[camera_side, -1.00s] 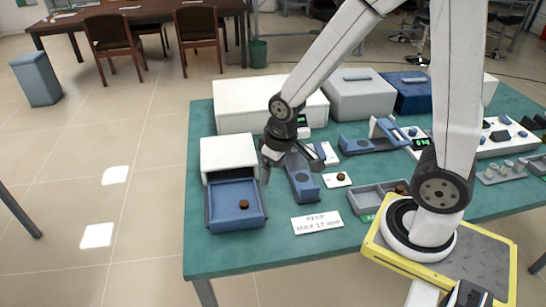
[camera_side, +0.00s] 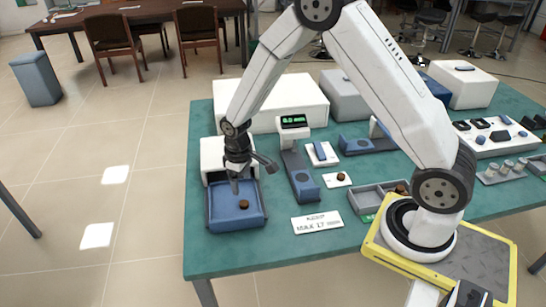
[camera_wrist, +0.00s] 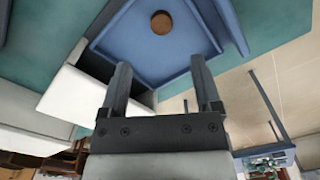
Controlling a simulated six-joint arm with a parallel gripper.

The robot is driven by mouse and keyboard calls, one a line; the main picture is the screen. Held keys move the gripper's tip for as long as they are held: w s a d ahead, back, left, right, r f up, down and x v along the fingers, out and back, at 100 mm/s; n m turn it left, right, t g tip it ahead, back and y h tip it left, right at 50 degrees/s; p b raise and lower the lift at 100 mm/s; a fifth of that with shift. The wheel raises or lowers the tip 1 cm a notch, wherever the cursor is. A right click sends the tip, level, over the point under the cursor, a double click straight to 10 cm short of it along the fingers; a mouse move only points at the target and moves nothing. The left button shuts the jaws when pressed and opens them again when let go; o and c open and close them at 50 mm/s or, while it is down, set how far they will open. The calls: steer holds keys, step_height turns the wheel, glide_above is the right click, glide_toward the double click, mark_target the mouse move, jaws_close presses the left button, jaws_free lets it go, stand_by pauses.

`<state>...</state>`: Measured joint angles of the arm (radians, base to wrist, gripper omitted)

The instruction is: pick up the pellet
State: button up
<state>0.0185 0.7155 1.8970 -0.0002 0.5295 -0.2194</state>
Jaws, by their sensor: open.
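A small brown round pellet (camera_side: 244,204) lies on the floor of a pulled-out blue drawer (camera_side: 219,222) at the left end of the table. In the wrist view the pellet (camera_wrist: 161,23) is at the top, ahead of and roughly centred between my fingers. My gripper (camera_side: 252,178) hangs over the back part of the drawer, open and empty. In the wrist view my gripper (camera_wrist: 161,66) has its two fingers spread apart, with the pellet apart from both.
A white box (camera_side: 211,150) stands directly behind the drawer. To the right are a blue stand with a green display (camera_side: 294,121), another brown disc on a white tile (camera_side: 341,176), a label card (camera_side: 317,222) and a grey divided tray (camera_side: 372,200).

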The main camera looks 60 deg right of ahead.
mark_target(244, 203)
steer(key=shift+f, duration=1.3)
steer(key=shift+f, duration=0.1)
steer(key=shift+s+a+f, duration=0.1)
steer(key=shift+s+f, duration=0.05)
steer(key=shift+f, duration=2.3)
jaws_close()
